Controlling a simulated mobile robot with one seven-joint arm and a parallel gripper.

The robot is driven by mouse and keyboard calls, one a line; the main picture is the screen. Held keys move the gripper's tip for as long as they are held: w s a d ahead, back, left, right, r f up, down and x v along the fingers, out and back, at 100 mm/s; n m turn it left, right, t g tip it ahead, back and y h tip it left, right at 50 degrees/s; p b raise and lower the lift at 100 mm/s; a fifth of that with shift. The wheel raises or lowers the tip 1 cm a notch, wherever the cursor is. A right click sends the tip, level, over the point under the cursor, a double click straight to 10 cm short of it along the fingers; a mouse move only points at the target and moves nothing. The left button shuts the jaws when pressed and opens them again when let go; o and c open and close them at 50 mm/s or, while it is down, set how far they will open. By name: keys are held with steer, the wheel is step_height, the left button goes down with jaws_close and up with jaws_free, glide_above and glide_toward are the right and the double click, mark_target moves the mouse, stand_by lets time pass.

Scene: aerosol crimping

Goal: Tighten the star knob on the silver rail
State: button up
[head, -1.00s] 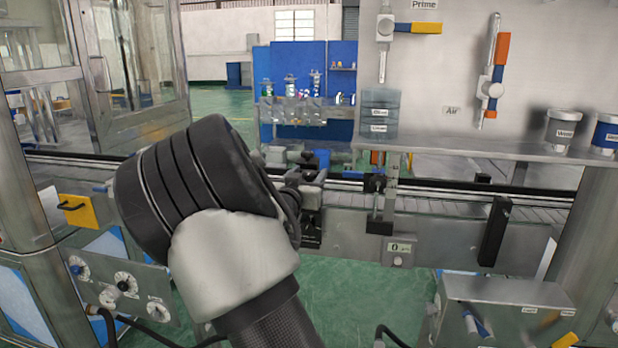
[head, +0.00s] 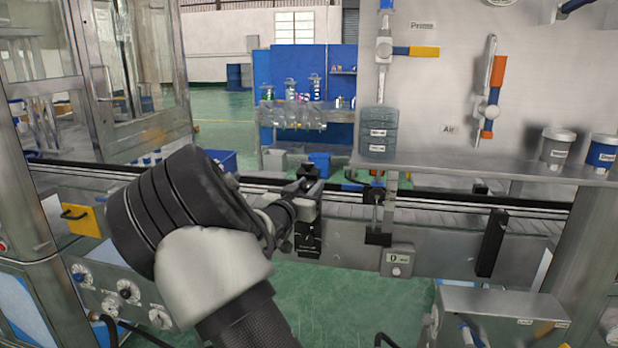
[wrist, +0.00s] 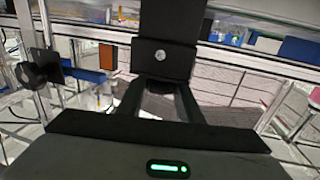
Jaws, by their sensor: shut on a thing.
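My gripper (head: 287,212) reaches from my wrist to a dark clamp bracket (head: 308,238) on the near side of the silver rail (head: 345,205). In the wrist view, my gripper (wrist: 160,104) has its two fingers on either side of a small dark knob (wrist: 158,86), which appears to be the star knob. The knob is under a black block (wrist: 166,40) with a silver screw. The fingers hide most of the knob, so its lobes and how tight it is cannot be seen. In the head view the knob is hidden by my gripper.
A second bracket with a dark knob (head: 375,196) stands to the right on the rail; it also shows at the left in the wrist view (wrist: 32,74). A counter box (head: 397,260) hangs below. A grey steel box (head: 500,310) stands at front right. Green floor lies open between.

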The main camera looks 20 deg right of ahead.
stand_by(0.3)
steer(key=o, duration=1)
steer(key=shift+o, duration=0.2)
steer(key=p+v, duration=0.2)
steer(key=v, duration=1.5)
steer(key=shift+a, duration=0.3)
steer(key=shift+r, duration=0.1)
